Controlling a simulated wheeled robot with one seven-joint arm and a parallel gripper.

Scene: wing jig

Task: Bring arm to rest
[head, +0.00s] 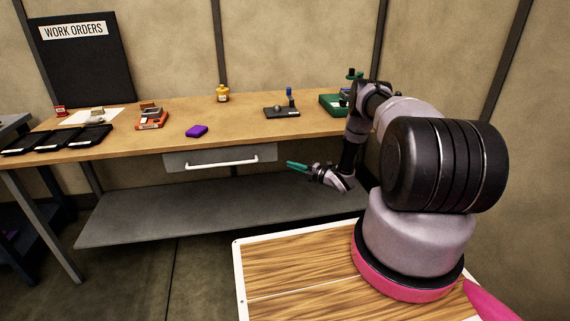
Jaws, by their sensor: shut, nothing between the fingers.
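My gripper (290,164) is shut and empty, with teal fingers pointing left. It hangs in the air in front of the wooden workbench (240,120), below the level of its top and to the right of the drawer. My arm is bent: it reaches out from the base at the lower right and drops down to the gripper. The fingers appear apart from the bench and the shelf.
The bench carries black trays (55,139), an orange device (151,118), a purple block (197,131), a yellow bottle (222,94), a black plate (282,113) and a green box (332,104). Below are a drawer (220,157) and a grey shelf (200,212).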

